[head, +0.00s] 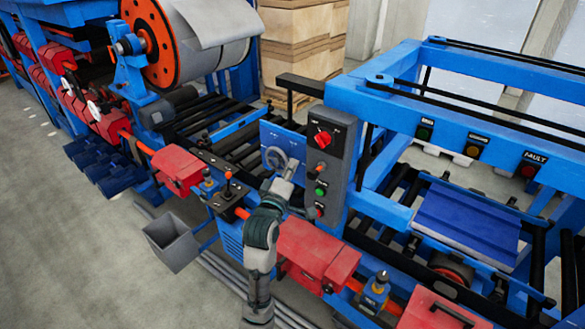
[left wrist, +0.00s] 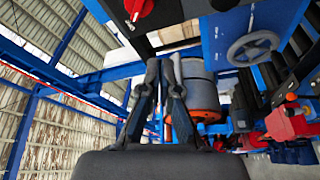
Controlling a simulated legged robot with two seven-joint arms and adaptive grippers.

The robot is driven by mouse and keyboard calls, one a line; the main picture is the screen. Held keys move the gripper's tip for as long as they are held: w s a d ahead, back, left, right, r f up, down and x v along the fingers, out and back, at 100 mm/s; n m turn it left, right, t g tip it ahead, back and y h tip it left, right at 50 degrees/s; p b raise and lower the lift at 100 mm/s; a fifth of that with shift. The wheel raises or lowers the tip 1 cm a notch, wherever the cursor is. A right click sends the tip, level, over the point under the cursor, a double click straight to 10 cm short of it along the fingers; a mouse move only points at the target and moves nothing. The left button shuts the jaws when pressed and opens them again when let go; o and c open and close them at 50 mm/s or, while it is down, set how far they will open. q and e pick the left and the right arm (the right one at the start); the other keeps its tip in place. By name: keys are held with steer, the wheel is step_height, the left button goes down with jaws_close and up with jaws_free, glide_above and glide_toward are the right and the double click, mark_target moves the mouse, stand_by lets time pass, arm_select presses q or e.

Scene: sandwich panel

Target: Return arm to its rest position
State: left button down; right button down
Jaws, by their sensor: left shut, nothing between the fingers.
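My left gripper (head: 289,172) is shut and empty. In the head view it is raised in front of the machine, between the grey handwheel (head: 271,152) and the control box (head: 334,155). Its arm comes up from the bottom edge. In the left wrist view its two dark fingers (left wrist: 164,68) point up, close together, with nothing held. The handwheel (left wrist: 252,46) shows there to the right of the fingers, apart from them in the picture. The box's red rotary knob (head: 322,137) also shows at the top left of the wrist view (left wrist: 138,8). My right gripper is not in view.
Red housings (head: 318,252) and a joystick box (head: 228,195) line the machine's front around my forearm. A grey bin (head: 171,242) stands left of it. A blue panel (head: 466,225) lies on the rollers at right. Open floor (head: 90,245) is at left.

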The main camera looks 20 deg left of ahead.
arm_select(q)
steer(key=s+f+m+g, duration=0.2)
steer(key=s+f, duration=0.2)
steer(key=f, duration=0.5)
steer(key=s+f+m+g, duration=0.3)
steer(key=f, duration=0.6)
steer(key=s+f+m+g, duration=0.2)
steer(key=s+f, duration=0.2)
steer(key=f, duration=0.5)
steer(key=s+f+m+g, duration=0.3)
steer(key=s+f, duration=0.3)
steer(key=s, duration=0.4)
steer(key=s+a+f+m+g, duration=0.1)
steer(key=s+f+m+g, duration=0.2)
steer(key=s+f, duration=0.45)
steer(key=s+f+m+g, duration=0.3)
steer(key=s+f, duration=0.2)
steer(key=s, duration=0.7)
step_height(320, 180, down, 24)
steer(key=f+g, duration=0.1)
steer(key=s+a+f+g+b, duration=0.1)
steer(key=s+a+f, duration=0.2)
steer(key=s+f, duration=1.5)
steer(key=shift+s, duration=0.3)
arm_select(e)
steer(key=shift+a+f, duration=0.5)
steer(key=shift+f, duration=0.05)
